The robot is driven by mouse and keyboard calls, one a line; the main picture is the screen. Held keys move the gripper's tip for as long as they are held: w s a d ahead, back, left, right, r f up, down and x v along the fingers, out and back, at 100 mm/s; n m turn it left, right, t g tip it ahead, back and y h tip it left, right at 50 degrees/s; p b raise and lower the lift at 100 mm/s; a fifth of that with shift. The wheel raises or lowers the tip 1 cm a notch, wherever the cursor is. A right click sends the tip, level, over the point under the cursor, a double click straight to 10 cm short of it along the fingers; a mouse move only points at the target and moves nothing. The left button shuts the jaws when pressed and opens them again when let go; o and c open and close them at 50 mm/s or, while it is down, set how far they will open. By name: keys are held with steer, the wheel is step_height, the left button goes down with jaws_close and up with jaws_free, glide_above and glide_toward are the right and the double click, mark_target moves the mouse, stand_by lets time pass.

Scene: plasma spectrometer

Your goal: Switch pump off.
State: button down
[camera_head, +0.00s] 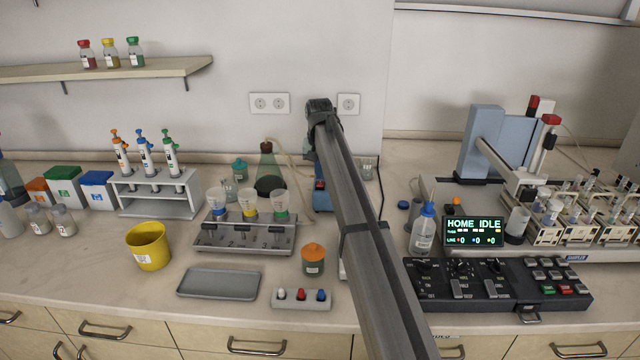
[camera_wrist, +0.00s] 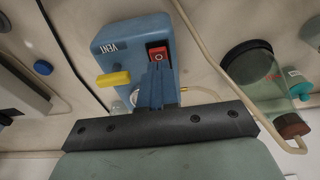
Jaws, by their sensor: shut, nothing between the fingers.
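The pump is a blue box (camera_wrist: 122,42) in the wrist view, marked VENT, with a yellow lever (camera_wrist: 113,79) on its left side. Its red rocker switch (camera_wrist: 156,53) bears a white circle and sits near the right edge of the face. My gripper (camera_wrist: 158,68) is shut and empty, its blue-grey fingertips right at the lower edge of the switch. I cannot tell if they touch it. In the head view the pump (camera_head: 323,200) is partly hidden behind my arm, and my gripper is not clearly seen there.
In the head view, a filtration stand (camera_head: 240,238) with funnels is left of the pump. A wash bottle (camera_head: 424,232) and control panel (camera_head: 470,288) stand to the right.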

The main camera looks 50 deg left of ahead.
mark_target(320, 184)
steer(key=shift+f, duration=0.95)
stand_by(0.6)
steer(key=shift+r, duration=3.55)
